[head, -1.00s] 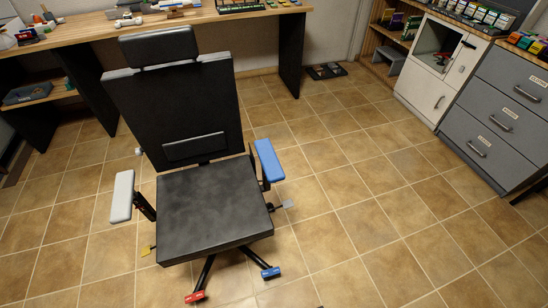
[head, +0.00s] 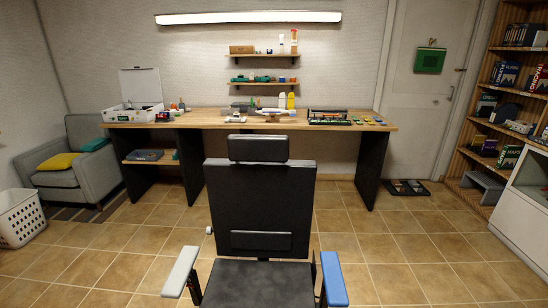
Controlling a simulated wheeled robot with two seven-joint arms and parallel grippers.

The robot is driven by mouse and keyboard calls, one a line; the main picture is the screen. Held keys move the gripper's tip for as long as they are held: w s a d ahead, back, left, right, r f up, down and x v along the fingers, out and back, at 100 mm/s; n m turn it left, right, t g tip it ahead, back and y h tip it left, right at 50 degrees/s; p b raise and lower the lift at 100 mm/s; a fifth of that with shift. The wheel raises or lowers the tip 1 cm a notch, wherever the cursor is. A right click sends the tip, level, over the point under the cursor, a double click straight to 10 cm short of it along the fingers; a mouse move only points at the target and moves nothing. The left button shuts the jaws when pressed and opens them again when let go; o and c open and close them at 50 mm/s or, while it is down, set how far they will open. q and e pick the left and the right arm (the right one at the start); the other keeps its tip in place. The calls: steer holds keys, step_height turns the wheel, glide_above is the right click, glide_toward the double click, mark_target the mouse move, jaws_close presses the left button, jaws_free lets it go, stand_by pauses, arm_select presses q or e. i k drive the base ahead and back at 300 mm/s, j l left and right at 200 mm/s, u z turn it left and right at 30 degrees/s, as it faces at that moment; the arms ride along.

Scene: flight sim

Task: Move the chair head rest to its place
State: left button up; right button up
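The chair head rest (head: 258,148) is a black padded block at the top of the black office chair (head: 262,205). It sits just above the backrest and looks upright and level. The chair stands in the middle of the floor, facing me, with a white armrest (head: 181,271) on the left and a blue armrest (head: 333,279) on the right. The chair's seat is cut off by the bottom edge of the head view. Neither of my grippers is in view.
A long wooden desk (head: 215,126) with several items stands behind the chair. A grey armchair (head: 78,160) and a white laundry basket (head: 20,218) are on the left. A bookshelf (head: 482,165) and white cabinet (head: 525,215) are on the right. Tiled floor is open on both sides.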

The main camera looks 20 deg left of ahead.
mark_target(258, 149)
steer(key=l+z, duration=0.4)
steer(key=z, duration=0.15)
steer(key=i+l, duration=0.35)
steer(key=l, duration=0.15)
steer(key=i+l+z, duration=0.1)
steer(key=i+l, duration=0.2)
steer(key=l, duration=0.25)
steer(key=i+l, duration=0.35)
steer(key=l, duration=0.15)
steer(key=i+u, duration=0.45)
steer(key=i, duration=0.3)
steer(key=i+l+u, duration=0.2)
steer(key=i+u, duration=0.25)
steer(key=i, duration=0.25)
steer(key=i+u, duration=0.35)
steer(key=u, duration=0.15)
steer(key=i+u, duration=0.35)
steer(key=u, duration=0.15)
steer(key=i+l+u, duration=0.25)
steer(key=u, duration=0.25)
steer(key=i+l+u, duration=0.45)
steer(key=k+j, duration=0.1)
